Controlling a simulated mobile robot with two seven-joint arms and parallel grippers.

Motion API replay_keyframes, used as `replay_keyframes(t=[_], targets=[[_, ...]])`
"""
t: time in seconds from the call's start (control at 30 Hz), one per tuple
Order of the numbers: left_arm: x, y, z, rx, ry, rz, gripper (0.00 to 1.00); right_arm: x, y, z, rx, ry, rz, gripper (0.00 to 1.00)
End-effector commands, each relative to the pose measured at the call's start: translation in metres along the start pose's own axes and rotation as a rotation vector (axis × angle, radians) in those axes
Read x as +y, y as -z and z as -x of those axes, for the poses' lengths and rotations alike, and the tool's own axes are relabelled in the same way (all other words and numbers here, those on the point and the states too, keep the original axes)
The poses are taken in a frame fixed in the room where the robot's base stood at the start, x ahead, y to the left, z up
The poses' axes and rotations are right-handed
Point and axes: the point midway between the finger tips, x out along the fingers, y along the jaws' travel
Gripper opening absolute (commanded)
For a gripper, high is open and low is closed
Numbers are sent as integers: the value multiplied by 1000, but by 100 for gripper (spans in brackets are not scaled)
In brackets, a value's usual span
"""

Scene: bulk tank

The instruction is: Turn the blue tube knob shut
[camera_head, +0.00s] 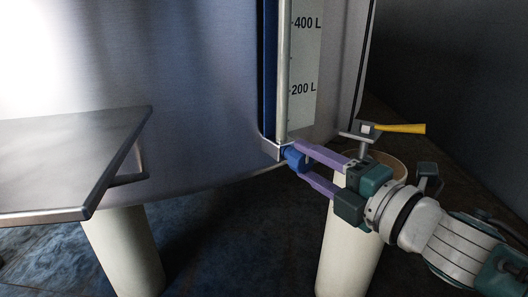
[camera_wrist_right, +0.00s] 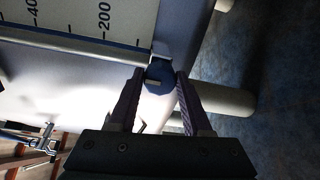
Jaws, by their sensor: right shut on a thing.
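The blue tube knob (camera_head: 295,158) sits at the bottom of the sight tube (camera_head: 283,75) on the tank's front. My right gripper (camera_head: 301,163) reaches in from the right, its purple fingers on either side of the knob and shut on it. In the right wrist view the knob (camera_wrist_right: 159,73) shows between the two fingertips (camera_wrist_right: 160,75), with a pale bar across its face. My left gripper is in neither view.
The steel tank (camera_head: 190,90) fills the background, with a litre scale (camera_head: 305,60) beside the tube. A metal shelf (camera_head: 75,160) juts out at left. Pale legs (camera_head: 125,250) stand below. A yellow-handled valve (camera_head: 400,128) is just above my right gripper. Dark floor lies between the legs.

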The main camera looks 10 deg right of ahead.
Motion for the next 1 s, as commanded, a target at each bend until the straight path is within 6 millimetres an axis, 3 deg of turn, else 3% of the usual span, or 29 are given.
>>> replay_keyframes(t=[0.17,0.2,0.43,0.77,1.0], targets=[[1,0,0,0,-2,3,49,-1,0,0,-1,2,-3,0],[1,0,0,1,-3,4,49,-1,0,0,-1,2,-3,53],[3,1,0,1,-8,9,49,0,0,0,-1,1,-1,78],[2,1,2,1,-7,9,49,0,0,5,0,2,-1,79],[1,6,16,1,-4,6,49,2,0,45,0,4,-3,79]])
